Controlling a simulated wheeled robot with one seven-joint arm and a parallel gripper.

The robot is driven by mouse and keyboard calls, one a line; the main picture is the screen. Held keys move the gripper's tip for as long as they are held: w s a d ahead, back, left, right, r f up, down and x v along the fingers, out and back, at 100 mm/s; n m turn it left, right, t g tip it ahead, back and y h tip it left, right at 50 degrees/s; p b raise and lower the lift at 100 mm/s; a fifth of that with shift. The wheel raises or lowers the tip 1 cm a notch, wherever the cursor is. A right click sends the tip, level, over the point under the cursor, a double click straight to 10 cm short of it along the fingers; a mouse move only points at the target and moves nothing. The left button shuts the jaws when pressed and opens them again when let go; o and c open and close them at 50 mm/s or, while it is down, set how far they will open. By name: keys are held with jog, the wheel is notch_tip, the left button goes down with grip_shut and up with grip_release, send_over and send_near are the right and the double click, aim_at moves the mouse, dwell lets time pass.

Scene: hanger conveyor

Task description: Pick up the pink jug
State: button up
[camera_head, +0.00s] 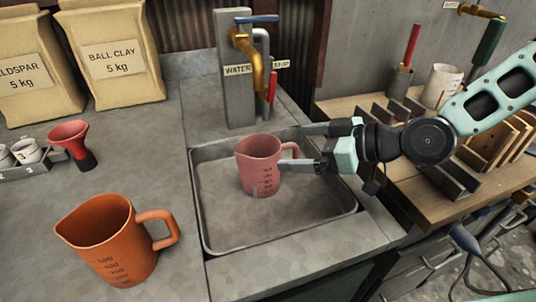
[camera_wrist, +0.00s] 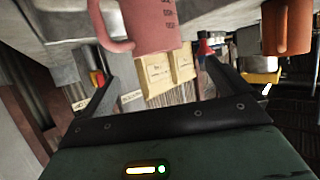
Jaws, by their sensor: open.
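The pink jug (camera_head: 257,167) stands upright in the shallow sink tray (camera_head: 218,238), its handle to the right and grey scale marks on its front. My gripper (camera_head: 295,148) is open and empty, reaching in from the right at the jug's handle side. In the head view its lower fingertip overlaps the handle; whether it touches is unclear. In the wrist view the pink jug (camera_wrist: 150,25) is partly cut off at the top edge, its handle at the left. Both fingers (camera_wrist: 160,72) show spread apart below it, with nothing between them.
An orange jug (camera_head: 115,243) stands on the counter left of the sink. A brass tap (camera_head: 245,50) on a grey post rises behind the sink. A red funnel (camera_head: 73,142) and clay bags (camera_head: 108,55) stand at the back left. A wooden bench (camera_head: 400,175) with racks lies right.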

aim_at(245, 149)
jog(key=shift+f+b+x, duration=0.2)
jog(key=shift+b+x, duration=0.3)
jog(key=shift+x, duration=4.7)
jog(key=shift+w+d, duration=0.15)
jog(key=shift+d, duration=0.1)
jog(key=shift+c, duration=0.3)
jog(key=shift+r, duration=0.1)
jog(key=c, duration=1.5)
